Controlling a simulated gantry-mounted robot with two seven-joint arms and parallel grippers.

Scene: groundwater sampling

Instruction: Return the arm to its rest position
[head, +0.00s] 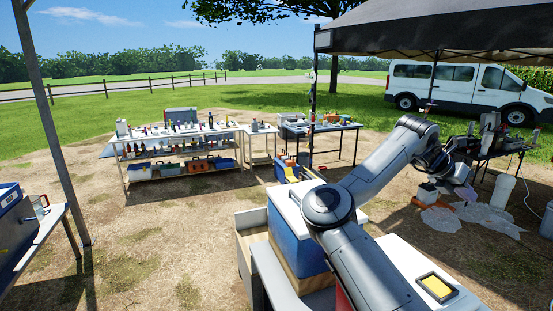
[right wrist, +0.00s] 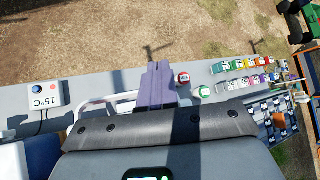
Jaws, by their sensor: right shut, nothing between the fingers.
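My right arm reaches from the bottom of the head view up and to the right, bent at the elbow. My right gripper (right wrist: 158,70) shows in the right wrist view with its purple-grey fingers together and nothing held. It is over a grey table top (right wrist: 100,86), and a small vial with a red cap (right wrist: 183,78) is just right of the fingertips. In the head view the wrist is by the right-hand dark table (head: 510,150), and the fingers are small and hard to make out. My left gripper is in neither view.
In the head view, a blue cooler (head: 293,240) stands near the arm. A long white table (head: 140,139) with bottles stands behind. Dirt ground between is open.

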